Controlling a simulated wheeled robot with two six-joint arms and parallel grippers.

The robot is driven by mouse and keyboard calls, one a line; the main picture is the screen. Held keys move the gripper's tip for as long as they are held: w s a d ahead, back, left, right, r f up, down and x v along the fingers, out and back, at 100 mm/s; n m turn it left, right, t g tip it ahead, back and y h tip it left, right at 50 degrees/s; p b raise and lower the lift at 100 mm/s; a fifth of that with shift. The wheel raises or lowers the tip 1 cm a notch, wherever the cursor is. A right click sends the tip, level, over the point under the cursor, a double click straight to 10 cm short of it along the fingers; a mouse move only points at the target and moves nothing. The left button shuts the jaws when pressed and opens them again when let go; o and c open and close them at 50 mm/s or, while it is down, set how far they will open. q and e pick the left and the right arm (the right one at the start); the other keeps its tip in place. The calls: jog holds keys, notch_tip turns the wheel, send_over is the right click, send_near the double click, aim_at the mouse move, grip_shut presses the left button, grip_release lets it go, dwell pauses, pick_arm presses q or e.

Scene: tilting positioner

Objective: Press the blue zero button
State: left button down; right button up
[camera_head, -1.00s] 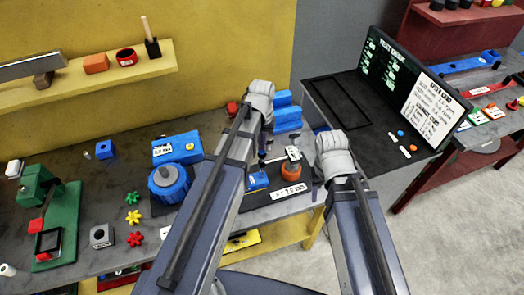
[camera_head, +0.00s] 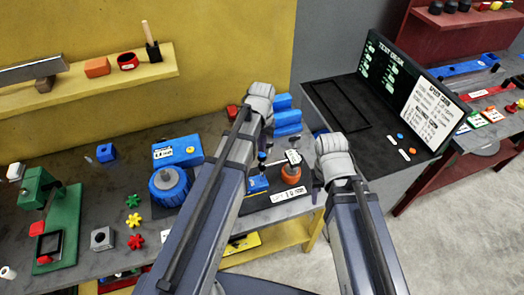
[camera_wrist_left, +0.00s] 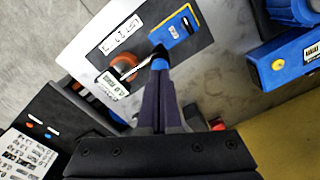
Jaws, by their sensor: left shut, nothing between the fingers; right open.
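A round blue button (camera_head: 400,136) sits beside an orange one (camera_head: 413,151) on the dark test desk. The blue button also shows small at the left of the wrist view (camera_wrist_left: 48,136). My left gripper (camera_head: 262,162) is shut and empty over the bench, well left of that button. In the wrist view its tip (camera_wrist_left: 160,58) points between a blue block (camera_wrist_left: 177,26) and an orange-based gauge (camera_wrist_left: 124,66). A small blue spot shows at the tip; I cannot tell what it belongs to. My right gripper (camera_head: 317,178) is open beside the bench's right end, its fingers mostly hidden.
The test desk's upright screen (camera_head: 420,90) stands behind the buttons. A gap with open floor (camera_head: 350,250) lies right of the bench. Blue blocks (camera_head: 287,115), a blue round device (camera_head: 168,186) and a green press (camera_head: 60,225) stand on the bench.

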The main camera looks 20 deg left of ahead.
aim_at(262, 154)
pick_arm(q)
jog(key=shift+r+p, duration=1.8)
jog(key=shift+r, duration=0.35)
jog(key=shift+f, duration=0.1)
jog(key=s+d+f+m+b, duration=0.2)
jog(key=s+d+f+b, duration=0.3)
jog(key=s+f+b, duration=0.2)
jog(key=s+d+f+m+y+b, duration=0.1)
jog(key=s+d+f+b, duration=0.4)
jog(key=f+b, duration=0.6)
jog(key=shift+s+d+f+m+b, duration=0.15)
jog(key=shift+s+d+m+b, duration=0.15)
jog(key=shift+s+m, duration=0.7)
jog(key=shift+s, duration=0.15)
